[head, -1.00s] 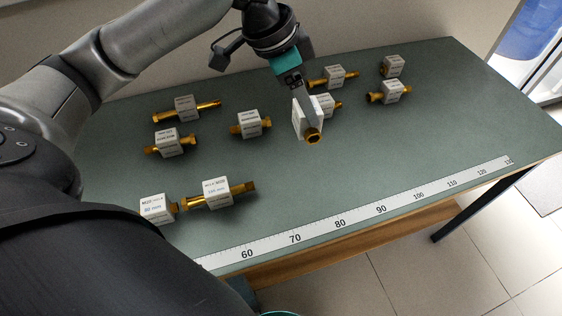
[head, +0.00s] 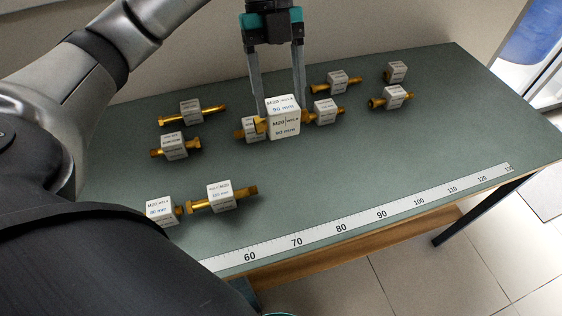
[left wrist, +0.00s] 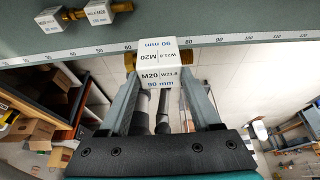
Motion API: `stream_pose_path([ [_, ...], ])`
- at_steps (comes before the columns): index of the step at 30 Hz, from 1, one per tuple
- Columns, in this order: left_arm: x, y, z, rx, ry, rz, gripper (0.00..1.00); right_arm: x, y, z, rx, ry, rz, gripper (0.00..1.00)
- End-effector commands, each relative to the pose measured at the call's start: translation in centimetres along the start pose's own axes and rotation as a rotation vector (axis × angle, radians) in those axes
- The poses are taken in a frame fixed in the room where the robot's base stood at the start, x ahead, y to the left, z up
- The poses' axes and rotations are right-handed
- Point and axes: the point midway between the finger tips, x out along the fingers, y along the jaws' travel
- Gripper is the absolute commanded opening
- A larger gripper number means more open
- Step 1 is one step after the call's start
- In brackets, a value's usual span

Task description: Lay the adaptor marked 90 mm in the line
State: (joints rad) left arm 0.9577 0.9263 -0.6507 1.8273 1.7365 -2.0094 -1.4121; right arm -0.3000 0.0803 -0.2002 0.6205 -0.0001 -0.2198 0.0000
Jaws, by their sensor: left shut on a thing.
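The adaptor marked 90 mm (head: 284,122) is a white block labelled M20 and W21.8 with brass ends. My left gripper (head: 281,106) is shut on it and holds it above the table, label facing the head camera. The same adaptor fills the top middle of the left wrist view (left wrist: 158,72), between the fingers (left wrist: 160,88). Two adaptors of the line, a left one (head: 160,211) and a right one (head: 220,196), lie end to end at the front left. They also show at the top left of the left wrist view (left wrist: 97,12). My right gripper is out of view.
Several other adaptors lie farther back, among them one at the back left (head: 190,111), one (head: 174,146) nearer, and one at the right (head: 392,97). One is partly hidden behind the held piece. A ruler strip (head: 380,214) runs along the front edge. The middle front is clear.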

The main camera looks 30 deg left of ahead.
Motion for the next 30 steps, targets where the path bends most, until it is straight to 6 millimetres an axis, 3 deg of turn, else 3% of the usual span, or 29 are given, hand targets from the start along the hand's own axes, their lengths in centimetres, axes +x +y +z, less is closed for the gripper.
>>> stream_pose_path([
  [7,5.8,0.1,2.2,0.005,0.006,0.006,0.03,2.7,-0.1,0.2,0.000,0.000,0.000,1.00],
  [15,11.9,0.1,4.9,0.003,0.003,0.005,0.03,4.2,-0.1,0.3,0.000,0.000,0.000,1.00],
  [26,15.1,0.1,6.2,0.004,0.000,0.003,0.03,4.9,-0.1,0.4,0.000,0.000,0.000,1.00],
  [30,17.1,0.1,7.0,0.002,0.001,0.003,0.03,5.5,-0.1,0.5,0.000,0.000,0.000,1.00],
])
